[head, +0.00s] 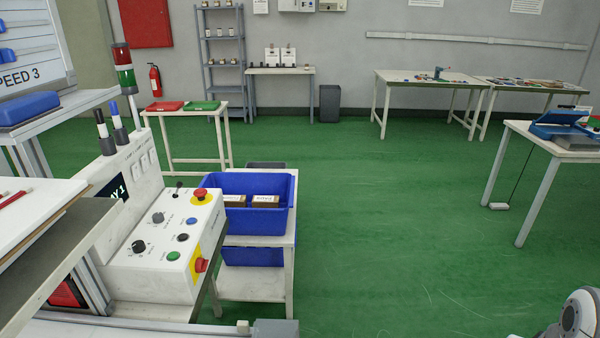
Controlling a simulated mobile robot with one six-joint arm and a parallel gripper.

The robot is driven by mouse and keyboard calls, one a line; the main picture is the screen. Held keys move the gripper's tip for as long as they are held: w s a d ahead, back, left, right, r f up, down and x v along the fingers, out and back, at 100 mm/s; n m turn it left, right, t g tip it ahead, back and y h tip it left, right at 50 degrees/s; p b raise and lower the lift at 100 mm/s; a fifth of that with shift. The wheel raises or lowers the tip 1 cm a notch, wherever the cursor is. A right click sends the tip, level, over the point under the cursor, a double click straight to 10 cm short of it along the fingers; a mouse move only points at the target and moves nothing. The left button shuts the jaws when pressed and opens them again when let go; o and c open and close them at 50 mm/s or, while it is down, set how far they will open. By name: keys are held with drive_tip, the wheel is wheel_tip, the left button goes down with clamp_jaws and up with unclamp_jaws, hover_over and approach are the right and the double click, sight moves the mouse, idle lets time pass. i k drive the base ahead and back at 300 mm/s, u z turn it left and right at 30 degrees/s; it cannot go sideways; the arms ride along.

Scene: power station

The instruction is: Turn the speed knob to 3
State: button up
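A white control console (150,270) stands at the left with a sloped top. Two dark rotary knobs sit on it: an upper knob (158,217) and a lower knob (138,246). Their labels and scale marks are too small to read, so I cannot tell which is the speed knob or where either points. Beside them are a blue button (191,221), a black button (183,237) and a green button (173,256). A dark display (113,196) behind them is partly cut off and ends in "Y 1". My gripper is not in view; part of my arm shows at bottom right.
A red emergency button (200,194) and a red side knob (201,265) sit at the console's right edge. A blue bin (260,217) stands right of it. A whiteboard (40,45) reads "PEED 3". The green floor (390,230) is clear in the middle.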

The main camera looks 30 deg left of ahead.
sight(138, 246)
drive_tip(key=i, duration=2.5)
drive_tip(key=u, duration=4)
drive_tip(key=i, duration=1)
drive_tip(key=z, duration=0.1)
